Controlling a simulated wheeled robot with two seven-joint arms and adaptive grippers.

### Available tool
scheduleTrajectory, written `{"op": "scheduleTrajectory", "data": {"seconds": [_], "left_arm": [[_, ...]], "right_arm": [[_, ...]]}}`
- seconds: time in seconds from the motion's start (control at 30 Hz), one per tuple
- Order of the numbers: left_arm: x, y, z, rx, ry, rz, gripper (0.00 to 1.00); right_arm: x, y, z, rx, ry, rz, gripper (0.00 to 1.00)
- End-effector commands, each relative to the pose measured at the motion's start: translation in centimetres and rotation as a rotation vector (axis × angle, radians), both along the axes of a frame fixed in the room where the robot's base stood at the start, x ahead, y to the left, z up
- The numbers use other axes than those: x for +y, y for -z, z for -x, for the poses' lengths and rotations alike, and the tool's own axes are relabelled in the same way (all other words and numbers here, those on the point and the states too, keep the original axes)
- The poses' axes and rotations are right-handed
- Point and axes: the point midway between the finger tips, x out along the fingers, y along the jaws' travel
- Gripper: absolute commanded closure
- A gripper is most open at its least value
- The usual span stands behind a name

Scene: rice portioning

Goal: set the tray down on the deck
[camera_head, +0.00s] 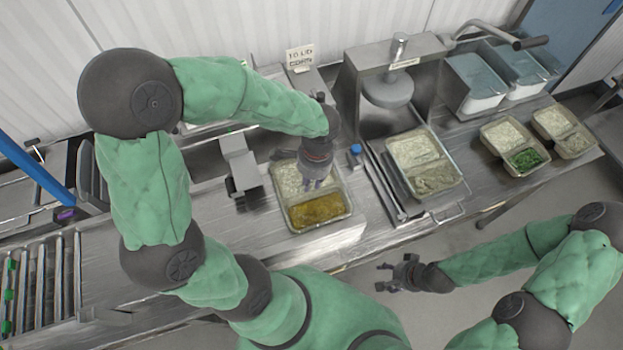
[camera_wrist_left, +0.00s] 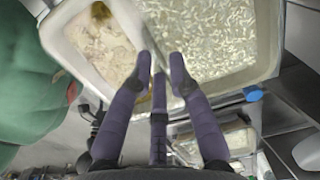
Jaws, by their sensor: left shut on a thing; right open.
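The tray (camera_head: 349,206) is a clear two-part container, with white rice in its far part and yellow food in its near part. It is level, over or on the steel deck (camera_head: 338,241); I cannot tell whether its base touches. My left gripper (camera_head: 314,185) reaches down into it from above. In the left wrist view, the gripper (camera_wrist_left: 162,58) is shut on the divider between the tray's two parts, with rice on the right and paler food on the left. The tray (camera_wrist_left: 238,82) fills the top there. My right gripper (camera_head: 388,277) is open and empty, in front of the deck.
Two trays (camera_head: 518,170) with food stand further right. A grey block-like stand (camera_head: 240,165) is close to the left, and a blue-capped item (camera_head: 355,150) is close to the right. Rollers (camera_head: 45,285) lie far left.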

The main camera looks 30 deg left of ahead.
Motion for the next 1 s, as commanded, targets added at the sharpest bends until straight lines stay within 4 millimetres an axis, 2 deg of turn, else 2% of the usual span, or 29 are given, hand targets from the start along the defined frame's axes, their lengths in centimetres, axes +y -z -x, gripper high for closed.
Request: {"op": "scheduleTrajectory", "data": {"seconds": [1.0], "left_arm": [[0.02, 0.47, -0.07, -0.001, -0.001, 0.0, 1.0]], "right_arm": [[0.0, 0.35, 0.0, 0.0, 0.0, 0.0, 0.41]]}}
